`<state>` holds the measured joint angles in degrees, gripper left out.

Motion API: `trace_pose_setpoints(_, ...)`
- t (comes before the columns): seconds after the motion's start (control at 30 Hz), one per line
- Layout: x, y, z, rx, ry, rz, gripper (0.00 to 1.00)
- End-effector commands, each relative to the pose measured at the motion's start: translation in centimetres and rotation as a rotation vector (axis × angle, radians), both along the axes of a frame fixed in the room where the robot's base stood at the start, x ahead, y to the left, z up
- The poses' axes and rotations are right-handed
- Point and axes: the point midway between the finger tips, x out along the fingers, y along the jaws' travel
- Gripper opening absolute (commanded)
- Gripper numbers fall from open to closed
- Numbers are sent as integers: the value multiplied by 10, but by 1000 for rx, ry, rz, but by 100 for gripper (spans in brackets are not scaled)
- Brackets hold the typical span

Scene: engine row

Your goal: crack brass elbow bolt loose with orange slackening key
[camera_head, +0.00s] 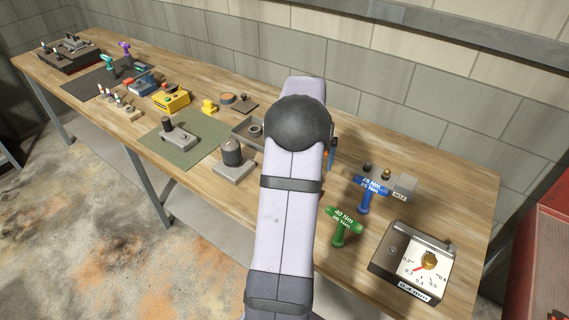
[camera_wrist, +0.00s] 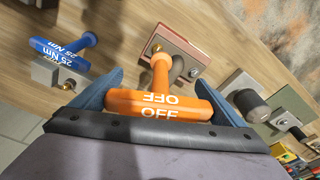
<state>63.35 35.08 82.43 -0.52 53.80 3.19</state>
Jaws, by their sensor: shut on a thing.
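My gripper (camera_wrist: 160,85) is shut on the orange slackening key (camera_wrist: 160,104), marked OFF, gripping its crossbar handle between two blue fingers. The key's shaft points away from me, its tip by the near edge of a reddish plate (camera_wrist: 182,46). A brass-coloured bolt head (camera_wrist: 156,48) shows on that plate just beyond the tip; I cannot tell whether they touch. Another brass bolt (camera_wrist: 68,86) sits on a grey block at the left. No label shows which is the elbow bolt. In the head view my arm hides the key and plate; only a blue finger (camera_head: 331,153) shows.
A blue 25 Nm key (camera_head: 370,192) and a green 40 Nm key (camera_head: 343,226) stand right of my arm. Nearby are the M12 block (camera_head: 403,188) and a dial gauge (camera_head: 413,262).

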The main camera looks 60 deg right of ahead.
Motion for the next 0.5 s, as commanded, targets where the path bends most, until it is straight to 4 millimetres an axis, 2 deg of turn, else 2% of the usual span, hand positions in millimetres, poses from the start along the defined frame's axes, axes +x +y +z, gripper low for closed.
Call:
trace_pose_setpoints(0.13, -8, -7, 2, -3, -1, -20, 67)
trace_pose_setpoints(0.5, -9, -7, 2, -3, -2, -22, 67)
